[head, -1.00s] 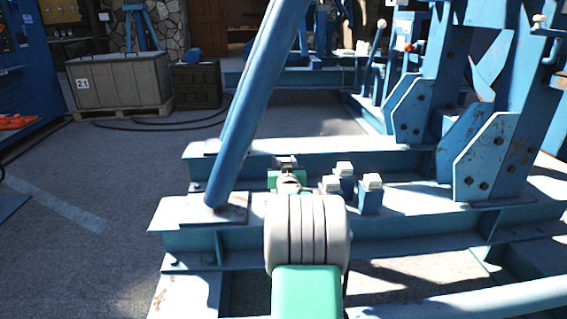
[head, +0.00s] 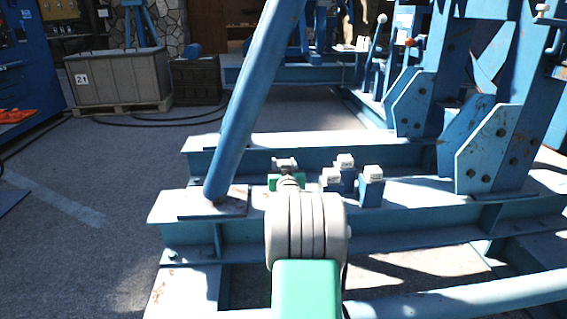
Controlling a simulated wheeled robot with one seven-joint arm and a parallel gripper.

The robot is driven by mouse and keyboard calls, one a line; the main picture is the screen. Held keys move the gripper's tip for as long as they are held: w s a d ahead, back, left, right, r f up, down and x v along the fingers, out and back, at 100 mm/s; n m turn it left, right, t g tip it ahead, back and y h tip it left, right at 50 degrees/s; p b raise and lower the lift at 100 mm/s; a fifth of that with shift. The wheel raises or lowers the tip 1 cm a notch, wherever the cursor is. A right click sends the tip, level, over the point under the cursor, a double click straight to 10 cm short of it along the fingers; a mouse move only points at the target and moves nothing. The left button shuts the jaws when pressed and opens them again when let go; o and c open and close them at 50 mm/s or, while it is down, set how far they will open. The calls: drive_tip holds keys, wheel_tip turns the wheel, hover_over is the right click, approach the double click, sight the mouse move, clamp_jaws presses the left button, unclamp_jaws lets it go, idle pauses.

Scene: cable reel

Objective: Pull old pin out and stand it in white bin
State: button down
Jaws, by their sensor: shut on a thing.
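My gripper (head: 285,163) shows small at the far end of my green and grey arm, above the blue steel frame (head: 400,222). My wrist hides most of its fingers. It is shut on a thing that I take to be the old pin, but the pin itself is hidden. Just right of the gripper stand three small blue blocks with white tops: a near left one (head: 331,180), a back one (head: 345,163) and a right one (head: 371,188). I cannot tell whether any of these is the white bin; no other white bin is clear.
A thick blue slanted pipe (head: 240,115) rises from the frame close to the left of my gripper. Rusty blue uprights (head: 490,150) stand at the right. A grey crate (head: 118,80) on a pallet and black hoses lie farther back. The floor at left is mostly clear.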

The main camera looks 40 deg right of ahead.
drive_tip(key=shift+f, duration=0.95)
drive_tip(key=shift+f, duration=0.1)
drive_tip(key=shift+f, duration=0.45)
